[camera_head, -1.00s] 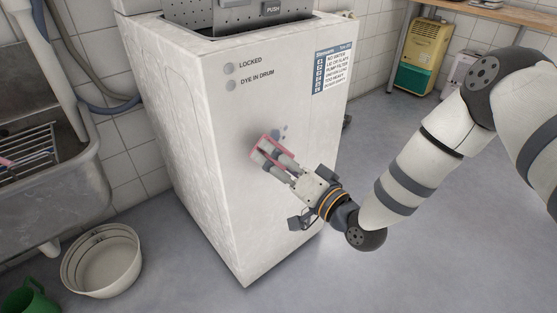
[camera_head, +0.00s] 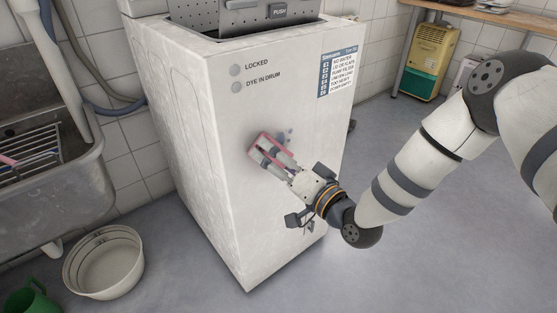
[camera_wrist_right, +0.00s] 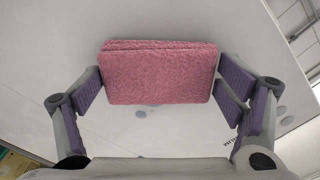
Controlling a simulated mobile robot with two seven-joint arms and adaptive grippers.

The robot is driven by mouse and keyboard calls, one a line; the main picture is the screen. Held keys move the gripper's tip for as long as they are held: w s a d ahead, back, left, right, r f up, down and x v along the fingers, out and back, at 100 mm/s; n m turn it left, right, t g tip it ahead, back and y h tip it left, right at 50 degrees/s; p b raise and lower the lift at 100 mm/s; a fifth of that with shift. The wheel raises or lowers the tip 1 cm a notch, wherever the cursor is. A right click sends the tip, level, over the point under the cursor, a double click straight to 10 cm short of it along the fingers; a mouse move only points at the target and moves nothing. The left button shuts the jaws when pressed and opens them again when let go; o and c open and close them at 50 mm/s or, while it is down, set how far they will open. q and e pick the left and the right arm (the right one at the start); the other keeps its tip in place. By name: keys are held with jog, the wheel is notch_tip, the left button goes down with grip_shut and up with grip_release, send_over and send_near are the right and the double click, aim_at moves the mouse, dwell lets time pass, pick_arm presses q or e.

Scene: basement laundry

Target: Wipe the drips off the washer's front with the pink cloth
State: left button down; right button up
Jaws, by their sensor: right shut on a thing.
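The white washer (camera_head: 215,175) stands upright in the middle of the head view. My right gripper (camera_head: 268,150) is shut on the pink cloth (camera_head: 254,144), a folded pad that is at the upper middle of the washer's front. In the right wrist view the pad (camera_wrist_right: 158,72) sits between the two fingers, against or very close to the panel; I cannot tell if it touches. Blue-grey drips (camera_head: 289,134) show just up and right of the cloth. Grey spots (camera_wrist_right: 141,114) also show beside the pad in the wrist view. My left gripper is not in view.
A metal sink (camera_head: 60,180) with a rack is at the left. A white basin (camera_head: 103,262) and a green jug (camera_head: 32,298) are on the floor below it. A yellow-green unit (camera_head: 430,65) stands under a bench at the back right. The floor right of the washer is clear.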

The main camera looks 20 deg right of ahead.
aim_at(289, 152)
jog(key=shift+w, duration=0.1)
jog(key=shift+w+d, duration=0.25)
jog(key=shift+d, duration=0.65)
jog(key=shift+w+d, duration=0.25)
jog(key=shift+d, duration=0.65)
jog(key=shift+w+d, duration=0.4)
jog(key=shift+d, duration=0.4)
jog(key=shift+w+d, duration=0.35)
jog(key=shift+d, duration=0.45)
jog(key=shift+d+r, duration=0.1)
pick_arm(q)
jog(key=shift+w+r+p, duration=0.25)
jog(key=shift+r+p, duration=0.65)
jog(key=shift+p, duration=0.2)
pick_arm(e)
jog(key=s+a, duration=0.2)
jog(key=a, duration=0.5)
jog(key=shift+s, duration=0.3)
jog(key=shift+a, duration=0.1)
pick_arm(q)
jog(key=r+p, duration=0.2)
jog(key=p, duration=0.1)
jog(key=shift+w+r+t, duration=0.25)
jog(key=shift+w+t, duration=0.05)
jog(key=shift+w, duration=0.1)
pick_arm(e)
jog(key=v, duration=0.6)
